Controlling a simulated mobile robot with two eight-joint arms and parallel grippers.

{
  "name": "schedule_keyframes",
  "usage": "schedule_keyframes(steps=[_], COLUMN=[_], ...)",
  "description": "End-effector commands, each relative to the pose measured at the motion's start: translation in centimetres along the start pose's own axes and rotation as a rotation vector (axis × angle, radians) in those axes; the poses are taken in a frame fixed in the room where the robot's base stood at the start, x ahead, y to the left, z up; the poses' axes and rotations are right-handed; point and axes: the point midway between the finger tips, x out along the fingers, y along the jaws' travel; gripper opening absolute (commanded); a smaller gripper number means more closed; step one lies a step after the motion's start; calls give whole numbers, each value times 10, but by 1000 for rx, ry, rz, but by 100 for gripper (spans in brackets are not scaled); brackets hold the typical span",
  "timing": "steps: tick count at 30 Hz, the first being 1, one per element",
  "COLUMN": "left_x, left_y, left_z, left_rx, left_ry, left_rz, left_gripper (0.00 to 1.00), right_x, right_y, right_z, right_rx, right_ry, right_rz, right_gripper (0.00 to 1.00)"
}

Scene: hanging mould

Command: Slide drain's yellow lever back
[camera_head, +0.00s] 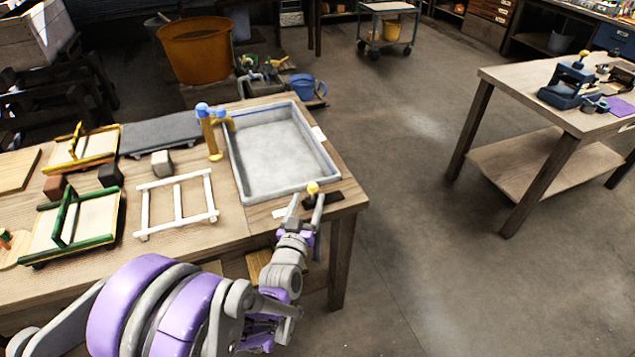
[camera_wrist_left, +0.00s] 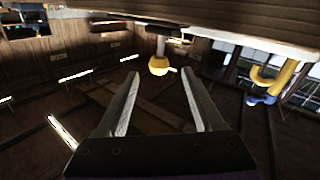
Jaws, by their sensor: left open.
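The drain's yellow lever (camera_head: 312,188) shows as a small yellow knob at the front right corner of the grey sink (camera_head: 240,178), by a dark strip (camera_head: 325,199) on the table. In the left wrist view the yellow lever (camera_wrist_left: 159,66) is beyond the fingertips, roughly between them. My left gripper (camera_head: 305,199) is open, with its two fingers apart and pointing at the lever. In the left wrist view the left gripper (camera_wrist_left: 160,75) has nothing between its fingers. Whether a finger touches the lever is unclear. My right gripper is not in view.
A yellow tap with blue handles (camera_head: 210,130) stands at the sink's left edge. A white frame (camera_head: 177,203) and green-edged tray (camera_head: 72,222) lie to the left on the workbench (camera_head: 150,255). Open floor (camera_head: 430,230) lies right, before another table (camera_head: 525,85).

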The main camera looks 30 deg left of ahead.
Motion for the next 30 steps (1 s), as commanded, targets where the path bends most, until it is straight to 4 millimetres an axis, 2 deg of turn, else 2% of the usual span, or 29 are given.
schedule_keyframes(steps=[6, 12, 18, 25, 26, 30], left_x=[45, 74, 85, 86, 86, 86], left_y=[0, 1, 1, 1, 1, 1], left_z=[0, 0, 0, 0, 0, 0], left_rx=[1, 1, 2, 2, 2, 1], left_ry=[-2, -3, -3, -3, -3, -3], left_rz=[1, 1, 1, 1, 1, 1], left_gripper=[68, 68, 68, 68, 67, 42], right_x=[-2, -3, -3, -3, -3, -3], right_y=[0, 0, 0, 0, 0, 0], right_z=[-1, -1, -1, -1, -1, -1], right_rx=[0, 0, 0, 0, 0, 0], right_ry=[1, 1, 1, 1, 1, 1], right_rz=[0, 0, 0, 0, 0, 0], right_gripper=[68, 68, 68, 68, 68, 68])
